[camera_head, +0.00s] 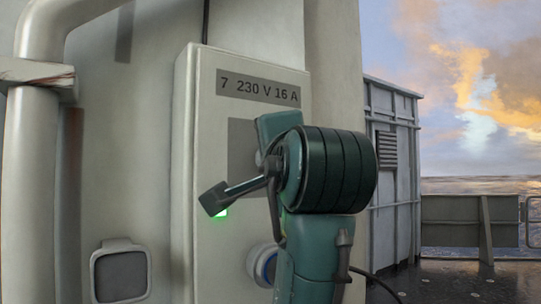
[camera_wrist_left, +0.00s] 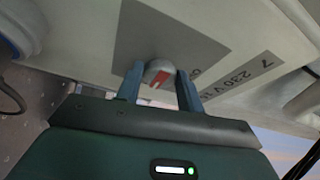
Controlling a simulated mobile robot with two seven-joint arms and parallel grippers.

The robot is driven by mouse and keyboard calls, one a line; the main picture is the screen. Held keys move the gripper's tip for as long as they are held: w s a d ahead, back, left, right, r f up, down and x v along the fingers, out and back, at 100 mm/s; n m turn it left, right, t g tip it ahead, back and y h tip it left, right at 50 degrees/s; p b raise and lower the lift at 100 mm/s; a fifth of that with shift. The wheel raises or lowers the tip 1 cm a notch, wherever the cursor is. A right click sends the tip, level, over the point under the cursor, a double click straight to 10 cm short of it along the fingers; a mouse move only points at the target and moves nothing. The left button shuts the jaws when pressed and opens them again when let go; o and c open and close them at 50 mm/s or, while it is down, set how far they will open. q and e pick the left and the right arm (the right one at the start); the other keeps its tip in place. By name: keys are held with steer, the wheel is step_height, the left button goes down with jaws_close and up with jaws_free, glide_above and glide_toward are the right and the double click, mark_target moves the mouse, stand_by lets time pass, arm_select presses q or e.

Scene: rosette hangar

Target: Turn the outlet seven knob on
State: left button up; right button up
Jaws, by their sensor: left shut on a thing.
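The outlet seven box (camera_head: 188,150) is a pale cabinet labelled "7 230 V 16 A" (camera_head: 258,88). Its grey knob (camera_wrist_left: 159,68) has a red pointer mark and sits on a dark grey panel (camera_wrist_left: 200,40). In the left wrist view my left gripper (camera_wrist_left: 160,86) has one finger on each side of the knob, shut on it. In the head view my left gripper (camera_head: 275,135) and wrist cover most of the panel and the knob. My right gripper is in neither view.
A blue-ringed socket (camera_head: 263,265) is below, partly behind my arm. A thick pipe (camera_head: 30,190) stands left, and a wall lamp (camera_head: 120,272) is lower left. Open deck (camera_head: 450,280) lies to the right.

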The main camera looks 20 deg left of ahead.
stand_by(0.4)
arm_select(q)
steer(key=o, duration=1)
